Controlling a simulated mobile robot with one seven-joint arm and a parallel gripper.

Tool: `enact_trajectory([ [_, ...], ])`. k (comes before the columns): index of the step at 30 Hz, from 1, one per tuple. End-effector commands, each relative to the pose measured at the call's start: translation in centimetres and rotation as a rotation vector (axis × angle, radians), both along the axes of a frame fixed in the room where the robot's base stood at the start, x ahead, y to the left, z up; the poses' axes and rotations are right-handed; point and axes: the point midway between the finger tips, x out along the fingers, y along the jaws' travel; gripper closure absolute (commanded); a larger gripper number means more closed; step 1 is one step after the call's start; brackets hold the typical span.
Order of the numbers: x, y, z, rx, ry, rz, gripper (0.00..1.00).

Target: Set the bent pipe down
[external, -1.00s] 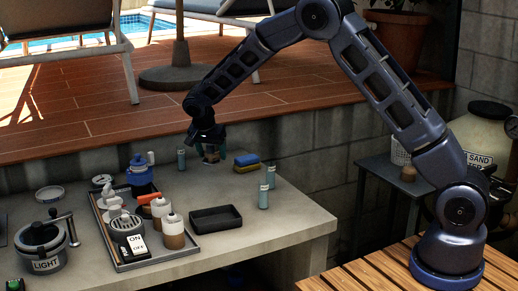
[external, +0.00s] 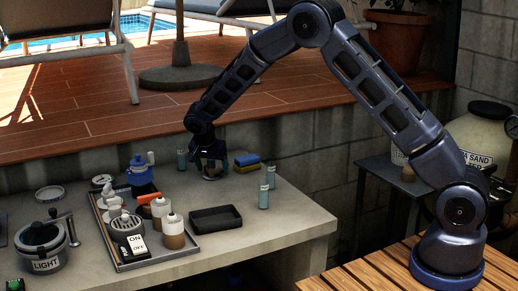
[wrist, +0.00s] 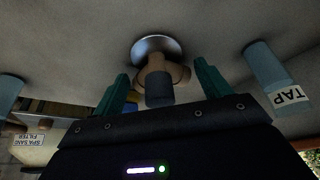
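A brown piece with a grey-blue round end (wrist: 160,88) and a shiny metal disc (wrist: 157,46) shows in the wrist view; I take it for the bent pipe, though its bend is not clear. In the external view the pipe (external: 212,173) is a small brown shape at the back of the grey bench (external: 285,225), and it appears to rest there. My gripper (external: 210,163) is right above and around it. In the wrist view my gripper's teal fingers (wrist: 160,78) stand apart on both sides of the pipe, with narrow gaps visible.
Teal bottles stand left (external: 182,160) and right (external: 263,197) of my gripper; the one labelled TAP (wrist: 270,78) is close in the wrist view. A blue and yellow sponge (external: 248,161) lies to the right. A black tray (external: 215,219) and a loaded metal tray (external: 165,254) are in front.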

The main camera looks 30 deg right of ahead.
Motion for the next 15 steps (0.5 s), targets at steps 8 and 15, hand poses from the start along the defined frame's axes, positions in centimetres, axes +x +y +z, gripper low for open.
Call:
enact_trajectory([
  [8, 0.0, 0.0, 0.0, 0.0, 0.0, 0.0, 0.17],
  [15, -0.3, 0.4, 1.6, 0.001, -0.002, 0.001, 0.17],
])
